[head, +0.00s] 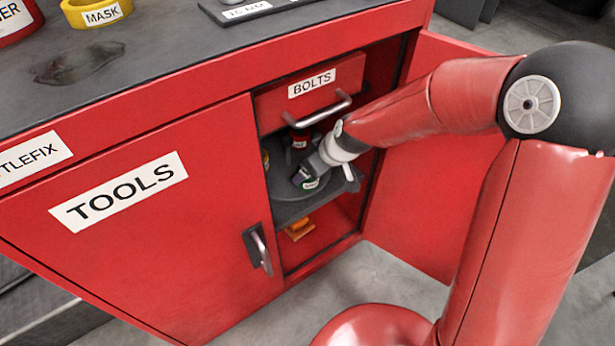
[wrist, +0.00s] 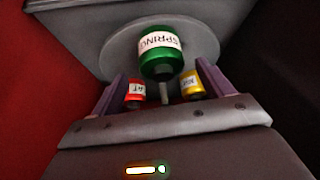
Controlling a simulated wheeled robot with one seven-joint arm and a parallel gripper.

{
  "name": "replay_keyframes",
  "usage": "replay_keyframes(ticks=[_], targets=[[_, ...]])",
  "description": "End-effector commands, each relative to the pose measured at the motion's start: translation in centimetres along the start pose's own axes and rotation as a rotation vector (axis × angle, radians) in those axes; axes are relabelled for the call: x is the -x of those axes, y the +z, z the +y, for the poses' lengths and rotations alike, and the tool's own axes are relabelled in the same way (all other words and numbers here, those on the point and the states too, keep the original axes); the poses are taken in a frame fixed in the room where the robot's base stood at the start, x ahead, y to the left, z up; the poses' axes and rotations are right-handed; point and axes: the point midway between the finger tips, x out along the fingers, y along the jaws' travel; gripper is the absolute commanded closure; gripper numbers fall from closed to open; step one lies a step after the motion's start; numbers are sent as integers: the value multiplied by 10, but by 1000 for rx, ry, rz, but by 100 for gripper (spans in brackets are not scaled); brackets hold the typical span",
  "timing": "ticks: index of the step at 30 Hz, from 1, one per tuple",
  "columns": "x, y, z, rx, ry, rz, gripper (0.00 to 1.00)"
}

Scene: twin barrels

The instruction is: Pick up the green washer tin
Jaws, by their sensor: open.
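A green tin (wrist: 162,65) with a white label stands on a round grey plate (wrist: 205,38) in the wrist view. The label looks upside down and seems to read "SPRING"; I see no washer wording. In the wrist view my gripper (wrist: 163,85) is open. Its purple fingers lie left and right, with the green tin ahead between them. I cannot tell whether they touch it.
A red tin (wrist: 135,92) and a yellow tin (wrist: 191,84) show near the fingers. The bolts drawer (head: 310,88) hangs above the arm. The left tools door (head: 150,230) is shut; the right door (head: 440,170) stands open. An orange item (head: 299,229) lies below.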

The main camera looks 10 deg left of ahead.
Motion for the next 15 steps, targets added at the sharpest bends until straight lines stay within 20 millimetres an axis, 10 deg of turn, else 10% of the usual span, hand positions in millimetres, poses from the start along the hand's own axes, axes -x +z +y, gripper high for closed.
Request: replay_keyframes(ticks=[15], targets=[[-35,0,-3,-1,1,-1,21]])
